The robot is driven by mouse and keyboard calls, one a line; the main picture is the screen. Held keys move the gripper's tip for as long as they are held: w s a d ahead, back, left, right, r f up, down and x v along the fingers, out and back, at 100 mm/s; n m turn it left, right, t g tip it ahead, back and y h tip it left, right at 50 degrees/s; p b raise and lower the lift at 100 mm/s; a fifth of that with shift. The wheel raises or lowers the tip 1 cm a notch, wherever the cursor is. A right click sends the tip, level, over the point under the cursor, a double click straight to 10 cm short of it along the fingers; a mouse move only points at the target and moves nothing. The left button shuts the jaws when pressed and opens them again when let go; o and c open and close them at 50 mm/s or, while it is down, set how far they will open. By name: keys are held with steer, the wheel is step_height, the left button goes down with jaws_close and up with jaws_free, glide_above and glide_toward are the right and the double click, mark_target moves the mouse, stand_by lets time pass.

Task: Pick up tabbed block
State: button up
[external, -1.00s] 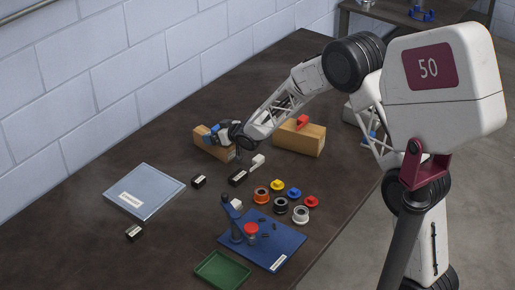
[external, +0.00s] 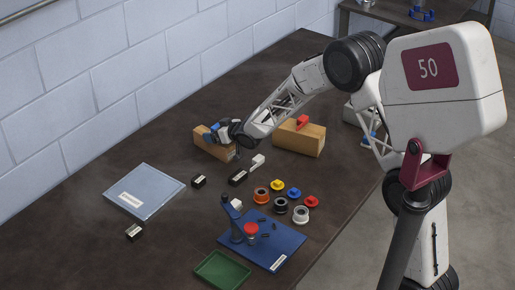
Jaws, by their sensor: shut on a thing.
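My gripper (external: 222,132) is at the left wooden block (external: 216,151), pointing left at its top. It is shut on what looks like a blue piece (external: 208,137) at the top of that block; the fingers are small and partly hidden by the wrist, so the exact contact is unclear. A second wooden block (external: 303,140) stands to the right with a red piece (external: 302,121) on top. Small dark blocks with pale faces lie in front, one (external: 238,177) below the gripper and another (external: 199,181) to its left. I cannot tell which block is the tabbed one.
A white block (external: 258,160) lies right of the gripper. A pale blue tray (external: 145,190) is at left. Several coloured rings and caps, a blue mat (external: 284,244) with a blue stand (external: 235,225), and a green tray (external: 220,270) lie in front. The wall is behind.

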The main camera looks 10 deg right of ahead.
step_height(320, 180, up, 17)
steer(key=shift+r, duration=0.15)
stand_by(0.5)
stand_by(0.6)
steer(key=s+d+f+n+g+y, duration=0.4)
steer(key=s+d+f+n+g, duration=0.4)
steer(key=s+f, duration=0.4)
steer(key=shift+s+d+f+n+g, duration=0.2)
steer(key=shift+d+f+n+g, duration=0.25)
steer(key=shift+g, duration=0.25)
steer(key=shift+w+a+r, duration=0.1)
steer(key=w+a, duration=0.2)
steer(key=w, duration=0.2)
steer(key=w+a+f, duration=0.1)
steer(key=w+a, duration=0.2)
steer(key=w, duration=0.2)
steer(key=w+a, duration=0.3)
steer(key=w, duration=0.1)
steer(key=shift+w+a+f, duration=0.1)
steer(key=shift+w+f, duration=0.15)
steer(key=shift+f, duration=0.1)
